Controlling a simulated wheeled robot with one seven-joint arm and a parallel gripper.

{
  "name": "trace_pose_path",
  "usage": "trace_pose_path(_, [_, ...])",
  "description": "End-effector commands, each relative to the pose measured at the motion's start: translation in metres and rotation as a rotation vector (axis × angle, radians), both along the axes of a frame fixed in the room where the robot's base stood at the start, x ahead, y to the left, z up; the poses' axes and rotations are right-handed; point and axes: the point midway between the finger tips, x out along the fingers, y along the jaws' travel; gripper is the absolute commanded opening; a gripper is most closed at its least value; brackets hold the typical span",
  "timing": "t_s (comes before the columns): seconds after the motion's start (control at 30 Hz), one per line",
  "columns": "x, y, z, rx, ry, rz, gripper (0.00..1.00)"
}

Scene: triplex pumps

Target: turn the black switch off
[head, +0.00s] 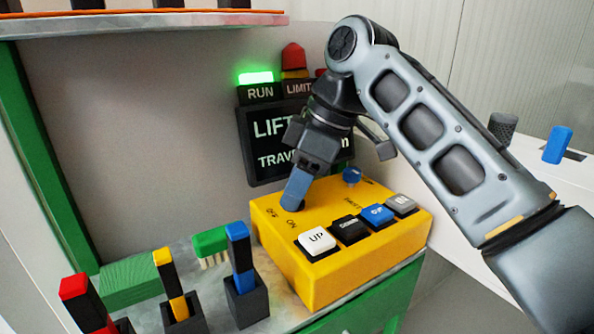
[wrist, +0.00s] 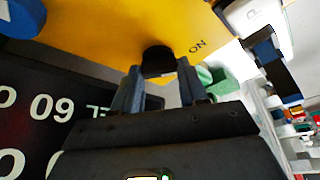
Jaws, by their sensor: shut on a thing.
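The yellow control box (head: 320,275) sits on the bench, with ON and OFF printed on its top near my gripper (head: 294,200). My gripper reaches down to the box's back left part, its blue fingers hiding the switch in the head view. In the wrist view the black switch (wrist: 158,62) shows as a dark knob between the fingertips of my gripper (wrist: 158,80), with ON printed beside it. The fingers are shut on the switch. Its exact tilt is hard to tell.
White UP (head: 317,240), black, blue and grey buttons line the box's front. A blue knob (head: 352,176) stands behind them. A lit green RUN lamp (head: 256,78) and a dark display (head: 262,135) are behind. Colored-handled tools in holders (head: 245,300) and a green brush (head: 211,243) stand left.

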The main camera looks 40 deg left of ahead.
Motion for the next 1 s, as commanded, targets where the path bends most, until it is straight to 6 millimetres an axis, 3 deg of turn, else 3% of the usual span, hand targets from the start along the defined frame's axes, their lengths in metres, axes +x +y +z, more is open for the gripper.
trace_pose_path(0.6, [-0.0048,-0.0011,0.0064,-0.002,0.003,-0.565,0.12])
trace_pose_path(1.0, [-0.0054,-0.0006,0.0032,-0.001,0.002,-0.813,0.12])
